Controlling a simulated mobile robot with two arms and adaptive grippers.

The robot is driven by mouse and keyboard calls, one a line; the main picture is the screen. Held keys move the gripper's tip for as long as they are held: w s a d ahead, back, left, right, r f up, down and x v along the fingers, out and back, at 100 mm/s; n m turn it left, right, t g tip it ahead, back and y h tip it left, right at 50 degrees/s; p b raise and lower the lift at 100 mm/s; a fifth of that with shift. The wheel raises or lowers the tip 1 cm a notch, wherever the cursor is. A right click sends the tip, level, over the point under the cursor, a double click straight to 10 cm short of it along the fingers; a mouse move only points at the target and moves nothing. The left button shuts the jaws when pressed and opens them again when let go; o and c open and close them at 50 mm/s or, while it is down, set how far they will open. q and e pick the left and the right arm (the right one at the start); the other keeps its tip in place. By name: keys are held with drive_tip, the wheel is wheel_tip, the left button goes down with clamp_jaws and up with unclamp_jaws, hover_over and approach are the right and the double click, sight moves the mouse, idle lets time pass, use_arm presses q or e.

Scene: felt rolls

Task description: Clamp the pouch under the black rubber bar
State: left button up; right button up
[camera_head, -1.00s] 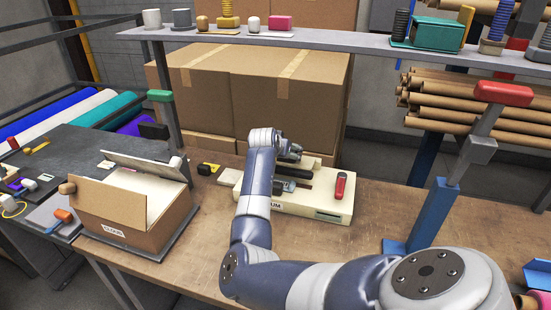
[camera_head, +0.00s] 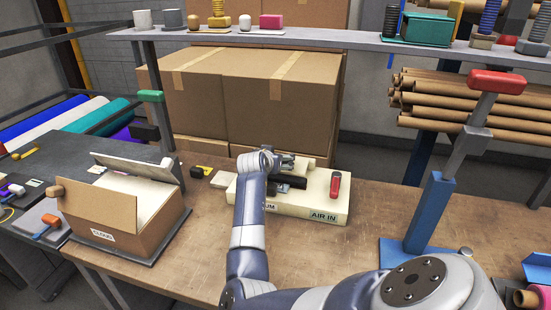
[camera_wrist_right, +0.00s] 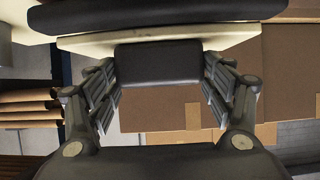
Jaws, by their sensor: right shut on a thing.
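A cream sealer machine (camera_head: 285,208), with labels ending in "UM" and reading "AIR IN", sits on the wooden bench. A black bar (camera_head: 292,182) lies across its top, partly hidden by my right arm. In the right wrist view a long black bar (camera_wrist_right: 150,14) crosses the top over a cream edge. My right gripper (camera_wrist_right: 158,75) is shut on a black block (camera_wrist_right: 157,62) just below that bar. In the head view my right gripper (camera_head: 283,168) is low over the machine. I cannot make out the pouch. My left gripper is not in view.
A red piece (camera_head: 335,184) stands on the machine's right side. An open cardboard box (camera_head: 125,215) is at left. A blue post with a red-handled lever (camera_head: 430,212) rises at right. A shelf (camera_head: 300,36) spans above. Bare bench lies in front of the machine.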

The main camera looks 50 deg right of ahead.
drive_tip(key=o, duration=1.5)
drive_tip(key=shift+s+a+f, duration=0.1)
drive_tip(key=shift+a+f, duration=0.1)
drive_tip(key=shift+f, duration=0.5)
drive_tip(key=shift+d+r, duration=0.1)
drive_tip(key=shift+r, duration=0.3)
drive_tip(key=shift+v, duration=3.7)
drive_tip(key=shift+f, duration=0.1)
